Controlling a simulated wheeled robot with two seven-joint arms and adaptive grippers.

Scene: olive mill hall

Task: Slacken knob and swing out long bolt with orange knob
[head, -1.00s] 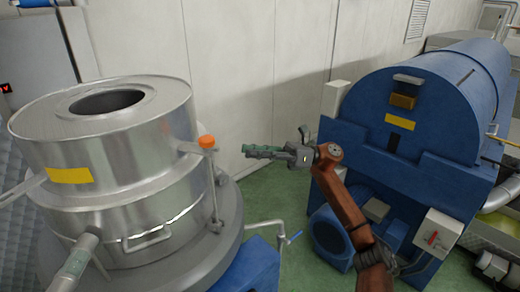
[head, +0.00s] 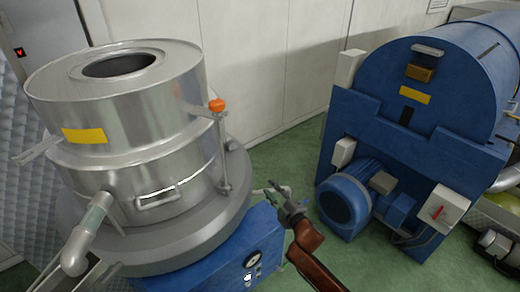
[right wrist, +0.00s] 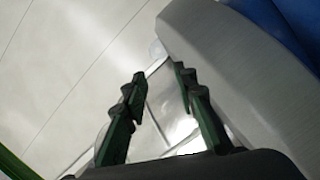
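The orange knob (head: 217,105) sits on top of the long bolt (head: 224,155), which stands upright at the right side of the steel vessel (head: 135,130). The bolt passes by a lug (head: 199,110) on the vessel's upper part; whether it sits in a slot is too small to tell. My right gripper (head: 279,189) is to the right of the bolt and lower than the knob in the picture, apart from both. In the right wrist view its two green fingers (right wrist: 160,74) are spread with nothing between them. My left gripper is not in view.
A grey round rim (head: 150,252) and a blue cabinet (head: 235,245) with a gauge are below the vessel. A blue machine (head: 430,125) with a motor (head: 345,203) stands at the right. Green floor shows between them.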

